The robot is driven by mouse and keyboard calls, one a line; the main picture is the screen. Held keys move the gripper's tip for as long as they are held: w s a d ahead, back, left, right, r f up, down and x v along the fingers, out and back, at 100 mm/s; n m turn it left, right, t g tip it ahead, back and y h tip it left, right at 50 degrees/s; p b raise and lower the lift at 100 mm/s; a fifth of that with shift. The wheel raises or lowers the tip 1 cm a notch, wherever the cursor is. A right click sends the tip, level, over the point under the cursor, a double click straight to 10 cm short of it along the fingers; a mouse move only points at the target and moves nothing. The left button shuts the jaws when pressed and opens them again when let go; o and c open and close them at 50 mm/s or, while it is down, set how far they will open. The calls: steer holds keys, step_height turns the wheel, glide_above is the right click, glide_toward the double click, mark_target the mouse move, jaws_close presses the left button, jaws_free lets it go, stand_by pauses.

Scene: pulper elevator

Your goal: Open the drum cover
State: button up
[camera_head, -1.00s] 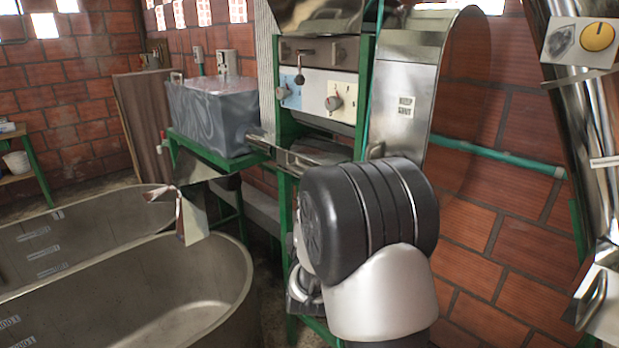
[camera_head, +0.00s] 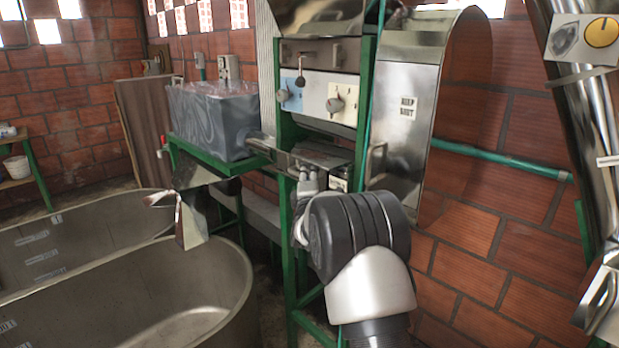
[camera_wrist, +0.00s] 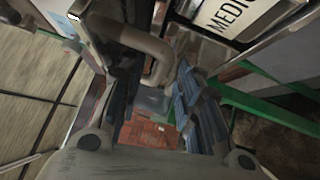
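The drum cover (camera_head: 405,125) is a curved, shiny metal sheet with a "KEEP SHUT" label, right of the green-framed machine. Its pale handle (camera_head: 376,163) sits at its lower left edge. My gripper (camera_head: 308,180) is left of and slightly below the handle in the head view, partly hidden by my wrist. In the wrist view, my gripper (camera_wrist: 158,105) has its dark fingers spread apart with nothing clamped. A bent beige handle (camera_wrist: 150,45) shows ahead, its curved end in line with the gap between the fingers. I cannot tell whether it lies between them.
The green machine frame (camera_head: 285,225) and a metal chute (camera_head: 315,155) stand close to my gripper. A plate marked "MEDIO" (camera_wrist: 240,15) is at the upper right of the wrist view. A green pipe (camera_head: 500,158) crosses the brick wall at right. Metal tanks (camera_head: 190,290) stand at left.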

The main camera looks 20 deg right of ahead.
steer(key=shift+w, duration=0.1)
steer(key=shift+c, duration=0.2)
jaws_close()
stand_by(0.5)
